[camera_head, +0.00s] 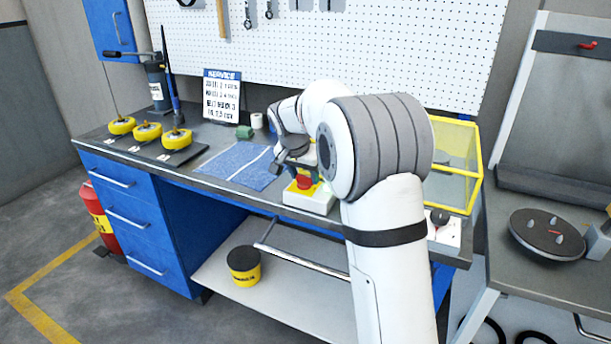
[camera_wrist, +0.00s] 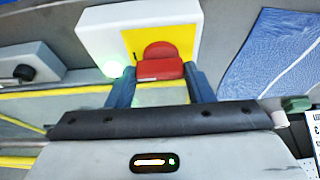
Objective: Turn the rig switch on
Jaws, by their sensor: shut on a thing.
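The rig switch is a white box (camera_wrist: 100,32) with a yellow plate (camera_wrist: 184,32) and a red knob (camera_wrist: 160,52), seen in the wrist view. In the head view the white box (camera_head: 318,202) sits at the bench's front edge, its red knob (camera_head: 304,182) just under my gripper. My gripper (camera_wrist: 158,74) has its two blue-grey fingers on either side of the red knob and is shut on it. The knob's underside is hidden.
A blue cloth (camera_head: 240,163) lies left of the box. A yellow-framed clear guard (camera_head: 458,165) and a smaller box with a dark knob (camera_head: 441,222) stand to the right. A pegboard (camera_head: 400,45) backs the bench.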

